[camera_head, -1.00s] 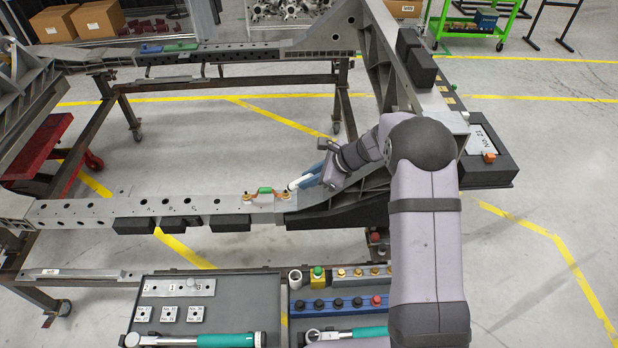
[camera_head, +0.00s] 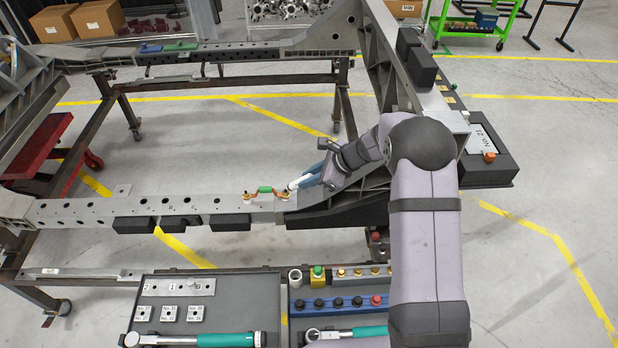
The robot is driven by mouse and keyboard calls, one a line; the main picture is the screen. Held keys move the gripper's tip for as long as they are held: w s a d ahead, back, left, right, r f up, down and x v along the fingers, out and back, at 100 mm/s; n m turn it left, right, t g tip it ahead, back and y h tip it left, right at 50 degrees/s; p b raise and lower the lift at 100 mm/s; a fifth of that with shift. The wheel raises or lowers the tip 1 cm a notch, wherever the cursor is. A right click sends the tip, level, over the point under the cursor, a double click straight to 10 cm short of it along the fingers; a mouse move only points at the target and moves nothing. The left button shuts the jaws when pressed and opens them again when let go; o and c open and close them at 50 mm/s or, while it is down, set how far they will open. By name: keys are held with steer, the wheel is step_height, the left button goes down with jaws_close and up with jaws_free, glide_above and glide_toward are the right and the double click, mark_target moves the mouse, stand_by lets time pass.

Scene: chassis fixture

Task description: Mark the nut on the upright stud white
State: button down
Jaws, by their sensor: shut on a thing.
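My gripper (camera_head: 322,173) is at the right part of the near chassis rail (camera_head: 150,209), shut on a white-tipped marker (camera_head: 301,182). The marker points left and slightly down. Its tip is close to the right end of a small orange and green strap piece (camera_head: 265,190) on the rail. A small fastener (camera_head: 286,195) shows at that right end, near the tip. I cannot tell whether the tip touches it, or clearly make out the nut and the upright stud.
A grey tray (camera_head: 215,286) with labelled plates and a teal-handled wrench (camera_head: 225,339) lies at the front. Beside it, a blue rack (camera_head: 340,305) holds several dark knobs. The sloped chassis member rises right of my gripper.

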steer(key=shift+f+b, duration=0.3)
steer(key=shift+f, duration=0.15)
steer(key=shift+a, duration=0.5)
stand_by(0.8)
steer(key=shift+s+d+f, duration=0.1)
steer(key=shift+d, duration=0.45)
stand_by(0.5)
steer(key=shift+r+p, duration=2.45)
steer(key=shift+r, duration=0.65)
steer(key=shift+a, duration=0.15)
